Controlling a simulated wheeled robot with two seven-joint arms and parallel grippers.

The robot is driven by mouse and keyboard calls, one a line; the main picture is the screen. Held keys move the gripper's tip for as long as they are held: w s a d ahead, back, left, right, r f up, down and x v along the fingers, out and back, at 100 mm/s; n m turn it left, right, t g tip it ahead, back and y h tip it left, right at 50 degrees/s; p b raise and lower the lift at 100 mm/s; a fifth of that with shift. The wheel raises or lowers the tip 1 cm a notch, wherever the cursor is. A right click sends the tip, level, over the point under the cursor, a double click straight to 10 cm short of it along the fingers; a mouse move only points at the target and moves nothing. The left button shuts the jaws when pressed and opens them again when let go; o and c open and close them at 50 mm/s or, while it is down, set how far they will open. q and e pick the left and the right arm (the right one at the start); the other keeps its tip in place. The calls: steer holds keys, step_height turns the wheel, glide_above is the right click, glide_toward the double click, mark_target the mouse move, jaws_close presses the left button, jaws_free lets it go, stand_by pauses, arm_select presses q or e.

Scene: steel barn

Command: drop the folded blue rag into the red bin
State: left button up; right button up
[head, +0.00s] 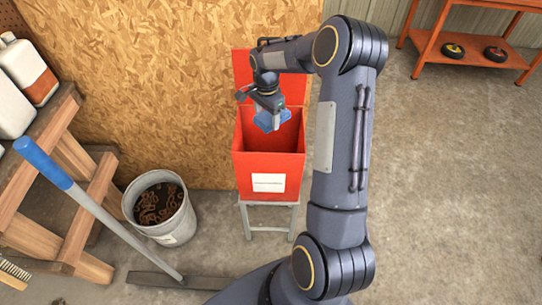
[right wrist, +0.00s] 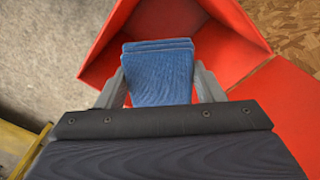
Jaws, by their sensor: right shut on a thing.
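The folded blue rag (head: 267,121) is held in my right gripper (head: 271,116), over the open mouth of the red bin (head: 268,165). In the right wrist view the rag (right wrist: 158,72) sits between the two fingers of the gripper (right wrist: 160,88), with the bin's red walls (right wrist: 232,22) around and below it. The bin stands on a grey metal stand, its lid tipped up against the board wall, and has a white label on its front. The exact height of the rag relative to the rim is hard to tell. My left gripper is not in view.
A grey bucket (head: 165,228) of rusty metal pieces stands left of the bin. A blue-handled pole (head: 95,206) leans near a wooden bench (head: 60,195) holding containers. An orange shelf (head: 470,62) stands at the back right. The concrete floor at right is clear.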

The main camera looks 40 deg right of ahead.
steer(key=shift+s+a+f+b, duration=0.1)
steer(key=shift+f+b, duration=0.25)
steer(key=shift+f, duration=0.25)
step_height(320, 180, down, 5)
steer(key=b, duration=0.3)
steer(key=shift+r, duration=0.15)
steer(key=o, duration=1)
steer(key=shift+r, duration=3.95)
